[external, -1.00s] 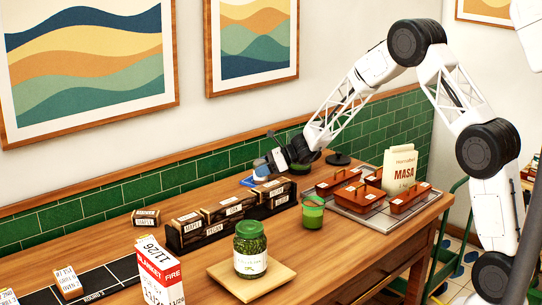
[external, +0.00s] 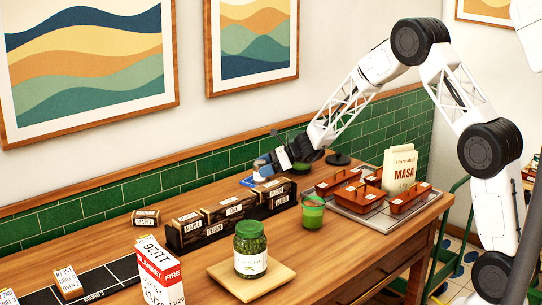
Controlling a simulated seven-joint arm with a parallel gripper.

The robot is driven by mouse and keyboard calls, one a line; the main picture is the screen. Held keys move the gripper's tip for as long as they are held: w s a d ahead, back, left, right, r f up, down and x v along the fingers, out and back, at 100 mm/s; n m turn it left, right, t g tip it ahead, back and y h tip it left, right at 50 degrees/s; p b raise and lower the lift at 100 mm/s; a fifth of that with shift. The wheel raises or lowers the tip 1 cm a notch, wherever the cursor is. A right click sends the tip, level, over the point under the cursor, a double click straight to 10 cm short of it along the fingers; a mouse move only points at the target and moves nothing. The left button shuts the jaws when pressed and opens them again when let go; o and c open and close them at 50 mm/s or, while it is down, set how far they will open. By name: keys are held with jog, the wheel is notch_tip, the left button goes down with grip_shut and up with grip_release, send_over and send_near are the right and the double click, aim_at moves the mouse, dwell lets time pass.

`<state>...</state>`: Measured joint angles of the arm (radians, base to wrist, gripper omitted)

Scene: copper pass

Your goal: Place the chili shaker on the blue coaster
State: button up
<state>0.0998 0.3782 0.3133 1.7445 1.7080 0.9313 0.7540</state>
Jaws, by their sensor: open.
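My gripper (external: 264,167) is at the back of the wooden table, low over the surface behind the row of labelled boxes. Its fingers are small in this view; they are open.
A dark rack of labelled boxes (external: 226,216) stands in front of my gripper. A green cup (external: 312,214), a tray with red lidded dishes (external: 366,211) and a masa bag (external: 399,171) are to the right. A green jar (external: 250,251) stands on a wooden board (external: 280,278) in front.

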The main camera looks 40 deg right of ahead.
jog(key=v, duration=1)
jog(key=shift+s+d, duration=0.25)
jog(key=shift+r, duration=0.1)
jog(key=s+a+r+n+g+h, duration=0.15)
jog(key=s+r+n, duration=0.25)
jog(key=s, duration=0.5)
jog(key=s+a+r+n+g+h, duration=0.1)
jog(key=s+a+r+n+g, duration=0.15)
jog(key=s+r+n, duration=0.45)
jog(key=s+a+r+n+g+h, duration=0.1)
jog(key=s+a+r+n, duration=0.15)
jog(key=s, duration=0.85)
jog(key=s+d+n+h, duration=0.2)
jog(key=s+n, duration=0.3)
jog(key=s, duration=0.9)
jog(key=s+d+n+h, duration=0.2)
jog(key=s+n+h, duration=0.3)
jog(key=s, duration=1)
jog(key=shift+r+n, duration=0.3)
jog(key=shift+n, duration=0.35)
jog(key=shift+h, duration=0.25)
